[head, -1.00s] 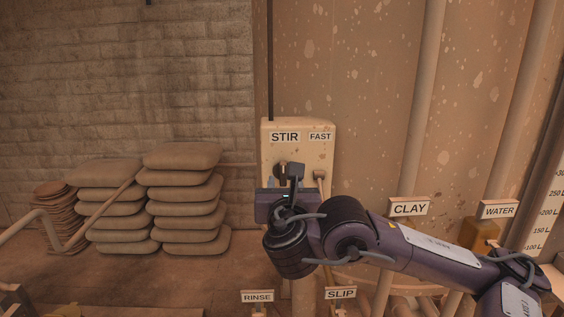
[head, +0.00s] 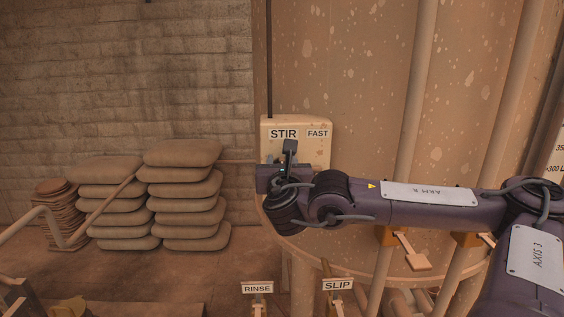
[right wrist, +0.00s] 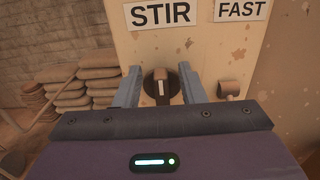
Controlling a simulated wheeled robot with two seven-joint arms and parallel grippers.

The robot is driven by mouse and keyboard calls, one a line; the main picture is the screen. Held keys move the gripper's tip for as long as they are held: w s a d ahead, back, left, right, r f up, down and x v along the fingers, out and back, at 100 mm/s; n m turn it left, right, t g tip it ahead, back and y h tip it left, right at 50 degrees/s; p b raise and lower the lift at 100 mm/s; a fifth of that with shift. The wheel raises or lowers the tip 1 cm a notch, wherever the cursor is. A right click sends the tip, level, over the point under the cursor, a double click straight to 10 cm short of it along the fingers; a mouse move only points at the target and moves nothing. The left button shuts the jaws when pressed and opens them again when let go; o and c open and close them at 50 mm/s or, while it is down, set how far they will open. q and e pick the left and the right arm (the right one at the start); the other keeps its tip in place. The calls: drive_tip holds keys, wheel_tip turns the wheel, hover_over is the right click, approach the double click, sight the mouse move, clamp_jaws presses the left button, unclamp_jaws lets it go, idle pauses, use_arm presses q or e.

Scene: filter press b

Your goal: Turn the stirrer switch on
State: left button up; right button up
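The stirrer switch is a dark round knob (right wrist: 161,87) with a pale mark that looks upright, under the STIR label (right wrist: 160,14) in the right wrist view. It sits on a cream box (head: 321,150) in front of the large tank. My right gripper (right wrist: 160,84) is open, with one finger on each side of the knob. I cannot tell whether the fingers touch it. In the head view my right gripper (head: 289,154) covers the knob. My left gripper is not in view.
A small peg-like control (right wrist: 229,90) sits right of the knob under the FAST label (right wrist: 241,10). Stacked sacks (head: 185,195) and a handrail (head: 100,207) are to the left. RINSE (head: 257,287) and SLIP (head: 338,285) labels stand below. Vertical pipes (head: 413,125) rise behind my right arm.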

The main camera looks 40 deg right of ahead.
clamp_jaws()
use_arm(q)
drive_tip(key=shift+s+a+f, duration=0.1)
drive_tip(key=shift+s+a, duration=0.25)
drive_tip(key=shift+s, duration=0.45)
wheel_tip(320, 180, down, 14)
drive_tip(key=b, duration=1.4)
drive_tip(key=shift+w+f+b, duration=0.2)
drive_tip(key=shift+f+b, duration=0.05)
drive_tip(key=shift+b, duration=0.05)
use_arm(e)
drive_tip(key=f+m, duration=0.1)
drive_tip(key=m, duration=0.5)
drive_tip(key=s+d+m, duration=0.1)
drive_tip(key=m, duration=0.5)
drive_tip(key=d+f+m, duration=0.1)
drive_tip(key=m, duration=0.4)
drive_tip(key=shift+s+f+m, duration=0.3)
drive_tip(key=shift+m, duration=0.1)
